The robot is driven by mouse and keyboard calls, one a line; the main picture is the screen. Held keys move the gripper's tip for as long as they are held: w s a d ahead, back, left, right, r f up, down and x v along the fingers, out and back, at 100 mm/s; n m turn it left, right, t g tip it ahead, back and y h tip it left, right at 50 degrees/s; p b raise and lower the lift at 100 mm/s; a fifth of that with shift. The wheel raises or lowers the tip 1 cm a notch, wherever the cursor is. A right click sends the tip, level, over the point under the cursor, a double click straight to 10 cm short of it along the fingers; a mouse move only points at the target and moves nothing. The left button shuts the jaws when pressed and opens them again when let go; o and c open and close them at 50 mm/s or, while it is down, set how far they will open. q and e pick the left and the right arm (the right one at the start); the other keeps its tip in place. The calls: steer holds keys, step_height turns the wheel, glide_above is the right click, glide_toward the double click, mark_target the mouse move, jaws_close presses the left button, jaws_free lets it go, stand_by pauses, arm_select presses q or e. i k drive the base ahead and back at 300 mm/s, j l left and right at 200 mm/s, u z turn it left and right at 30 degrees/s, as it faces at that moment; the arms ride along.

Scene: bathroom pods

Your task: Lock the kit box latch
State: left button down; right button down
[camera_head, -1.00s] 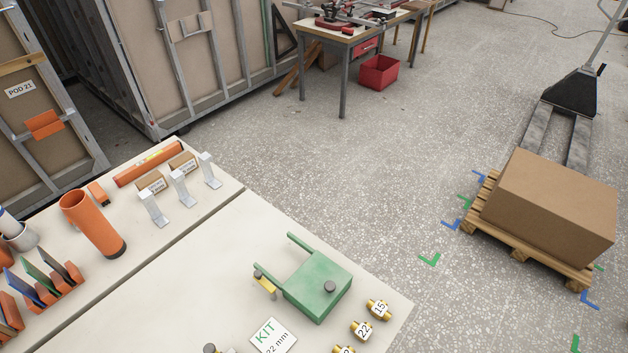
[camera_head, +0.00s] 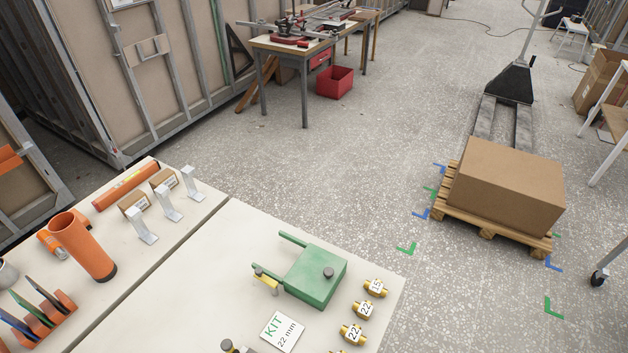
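The green kit box (camera_head: 316,276) sits on the pale worktop, right of the seam between the tabletops. I cannot tell from this view whether the latch is engaged. Neither of my grippers shows in this view.
A white KIT 22 mm card (camera_head: 281,332) and several brass fittings (camera_head: 365,308) lie near the box. Grey brackets (camera_head: 167,205), an orange pipe (camera_head: 92,255) and a rack of coloured plates (camera_head: 45,315) occupy the left tabletop. A pallet carrying a carton (camera_head: 508,187) stands on the floor beyond.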

mark_target(258, 273)
steer(key=l+u, duration=0.5)
steer(key=l, duration=0.3)
steer(key=u, duration=0.3)
steer(key=i+z, duration=0.2)
steer(key=z, duration=0.15)
steer(key=i+j+z, duration=0.1)
steer(key=z, duration=0.25)
steer(key=i+j+z, duration=0.2)
steer(key=z, duration=0.15)
steer(key=i, duration=0.05)
